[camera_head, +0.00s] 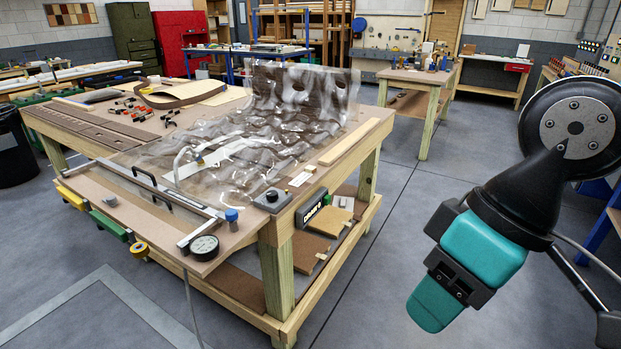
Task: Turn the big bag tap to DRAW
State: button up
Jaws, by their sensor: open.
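The big clear bag (225,160) lies wrinkled over the bench, its far part raised over a brown curved form. On the bench's near corner are a grey block with a round black knob (272,196) and a small blue-capped fitting (231,215) beside a round dial gauge (204,248). I cannot tell which of these is the bag's tap, and no DRAW mark or setting is legible. My gripper (435,305), teal and black, hangs at the lower right, open. It is well to the right of the bench, apart from everything on it, and its fingers show poorly.
A long bar (155,190) lies along the bag's near edge. Clamps and strips lie at the bench's left. Clear floor (400,210) separates my arm and the bench.

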aim_at(270, 195)
jog(key=u, duration=0.1)
jog(key=i, duration=0.9)
jog(key=u, duration=0.5)
